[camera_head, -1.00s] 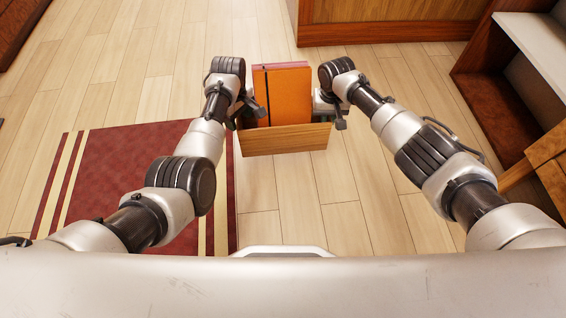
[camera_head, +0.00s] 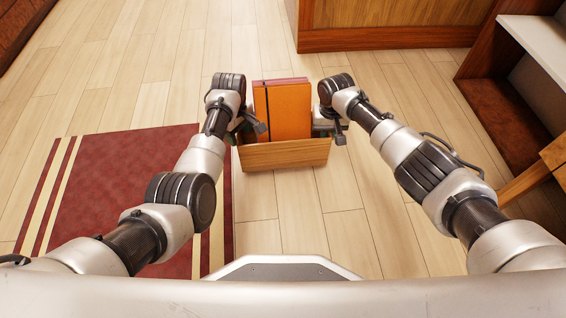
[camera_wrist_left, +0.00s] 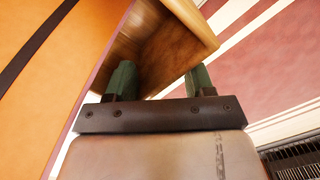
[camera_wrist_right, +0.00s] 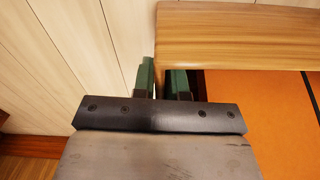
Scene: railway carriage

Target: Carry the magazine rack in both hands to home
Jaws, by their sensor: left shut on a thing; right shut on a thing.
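The magazine rack (camera_head: 285,155) is a wooden box with orange magazines (camera_head: 283,108) upright in it. It is held between my two arms in the head view, in front of me above the floor. My left gripper (camera_head: 250,130) is shut on its left side wall; the left wrist view shows the green-padded fingers (camera_wrist_left: 160,80) on either side of the wooden wall (camera_wrist_left: 190,35). My right gripper (camera_head: 328,128) is shut on its right side wall; its fingers (camera_wrist_right: 163,80) show beside the rack's wooden edge (camera_wrist_right: 230,35) in the right wrist view.
A dark red rug with cream stripes (camera_head: 120,185) lies on the floor at left. A wooden cabinet or counter (camera_head: 390,38) stands at the back. Shelving with a pale top (camera_head: 540,45) is at right. The plank floor (camera_head: 150,60) beyond the rack at left is clear.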

